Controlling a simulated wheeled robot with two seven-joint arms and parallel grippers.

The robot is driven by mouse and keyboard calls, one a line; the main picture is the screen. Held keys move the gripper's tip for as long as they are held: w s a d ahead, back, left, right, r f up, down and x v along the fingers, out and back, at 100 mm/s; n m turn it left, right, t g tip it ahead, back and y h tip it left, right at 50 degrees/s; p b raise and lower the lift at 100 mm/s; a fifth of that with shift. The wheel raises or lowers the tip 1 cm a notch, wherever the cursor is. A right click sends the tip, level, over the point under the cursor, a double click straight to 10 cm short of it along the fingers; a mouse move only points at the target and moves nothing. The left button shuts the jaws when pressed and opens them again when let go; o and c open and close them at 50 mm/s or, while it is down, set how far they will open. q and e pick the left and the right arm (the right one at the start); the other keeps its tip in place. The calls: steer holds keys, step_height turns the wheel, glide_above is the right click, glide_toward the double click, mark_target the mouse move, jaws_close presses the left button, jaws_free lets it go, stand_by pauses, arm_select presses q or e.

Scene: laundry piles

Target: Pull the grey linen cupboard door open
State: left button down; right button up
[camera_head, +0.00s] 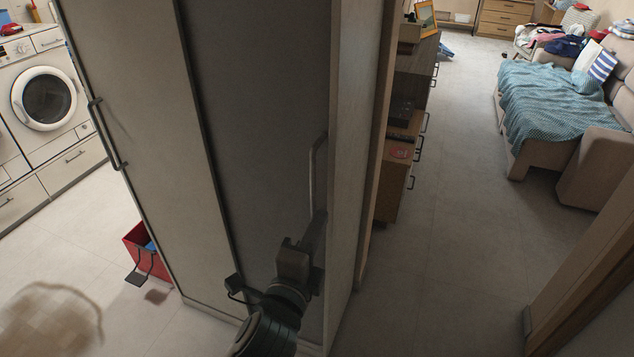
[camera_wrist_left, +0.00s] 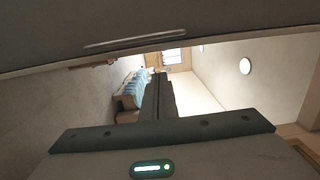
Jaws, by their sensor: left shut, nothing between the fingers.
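The grey linen cupboard (camera_head: 255,80) stands in the middle of the head view. A dark grey door panel carries an upright bar handle (camera_head: 313,175) near its right edge. A lighter panel to its left has another bar handle (camera_head: 104,135). My left gripper (camera_head: 319,222) is shut and empty, close to the lower end of the right-hand handle; I cannot tell whether it touches. In the left wrist view, my shut fingers (camera_wrist_left: 158,97) point into the room, below a grey panel with a bar handle (camera_wrist_left: 135,41). My right gripper is not in view.
A washing machine (camera_head: 45,98) stands at the left. A red bin (camera_head: 150,262) is on the floor beside the cupboard. Drawers (camera_head: 388,190) stand behind it. A sofa (camera_head: 535,157) with a blue blanket (camera_head: 560,100) is at the right. Floor (camera_head: 450,240) between them is clear.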

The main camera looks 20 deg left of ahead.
arm_select(q)
steer(key=shift+w, duration=0.1)
steer(key=w+a+p, duration=0.4)
steer(key=w, duration=0.6)
steer(key=shift+w+p, duration=0.35)
steer(key=shift+w, duration=0.05)
steer(key=shift+f, duration=0.1)
stand_by(0.3)
